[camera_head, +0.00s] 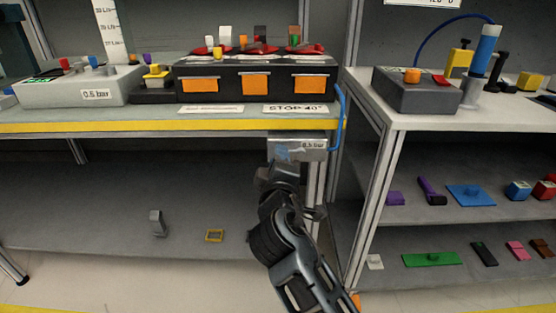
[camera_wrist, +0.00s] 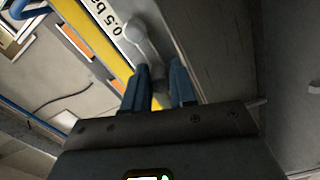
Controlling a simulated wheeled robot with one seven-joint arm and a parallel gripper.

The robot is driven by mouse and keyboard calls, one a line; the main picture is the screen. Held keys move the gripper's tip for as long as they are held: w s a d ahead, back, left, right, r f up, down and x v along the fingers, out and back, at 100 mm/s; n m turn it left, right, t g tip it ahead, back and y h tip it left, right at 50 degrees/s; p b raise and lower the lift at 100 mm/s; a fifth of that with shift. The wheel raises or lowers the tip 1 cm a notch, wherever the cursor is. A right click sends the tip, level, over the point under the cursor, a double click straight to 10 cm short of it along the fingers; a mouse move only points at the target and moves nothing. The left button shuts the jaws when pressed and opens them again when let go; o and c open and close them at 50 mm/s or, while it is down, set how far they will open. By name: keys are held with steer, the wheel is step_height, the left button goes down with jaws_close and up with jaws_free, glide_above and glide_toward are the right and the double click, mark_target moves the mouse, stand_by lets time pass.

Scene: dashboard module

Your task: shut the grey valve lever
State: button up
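The grey valve lever (camera_wrist: 148,42) shows in the wrist view. It has a round knob at its upper left end and sits beside a white label reading 0.5 bar. My gripper (camera_wrist: 160,72) is open, with its two blue-grey fingers on either side of the lever's lower end. Whether either finger touches the lever cannot be told. In the head view the valve's grey housing (camera_head: 312,149) hangs under the bench edge, and my gripper (camera_head: 284,160) is in front of it. The lever is not clearly visible there, as my gripper and arm cover that area.
The bench (camera_head: 60,127) has a yellow front edge just above the housing. A blue hose (camera_head: 341,110) runs down its right side. A metal frame post stands close to the right.

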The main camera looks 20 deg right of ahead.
steer(key=o, duration=0.4)
steer(key=v, duration=0.8)
stand_by(0.4)
steer(key=s+d+f+g+y, duration=0.1)
steer(key=s+f+y, duration=0.1)
steer(key=s+f, duration=0.55)
steer(key=s+d+f+m+g+y, duration=0.1)
steer(key=s+f+m+y, duration=0.15)
steer(key=s, duration=0.95)
steer(key=s+d+f+m+g+y, duration=0.1)
steer(key=s+d+f+m+y, duration=0.15)
steer(key=s, duration=0.85)
steer(key=s+d+r+m+h, duration=0.15)
steer(key=s+r+m, duration=0.45)
steer(key=s, duration=0.7)
step_height(320, 180, up, 16)
steer(key=p, duration=1.5)
steer(key=shift+s+d+t, duration=0.2)
steer(key=shift+d+t, duration=0.1)
steer(key=shift+d, duration=0.2)
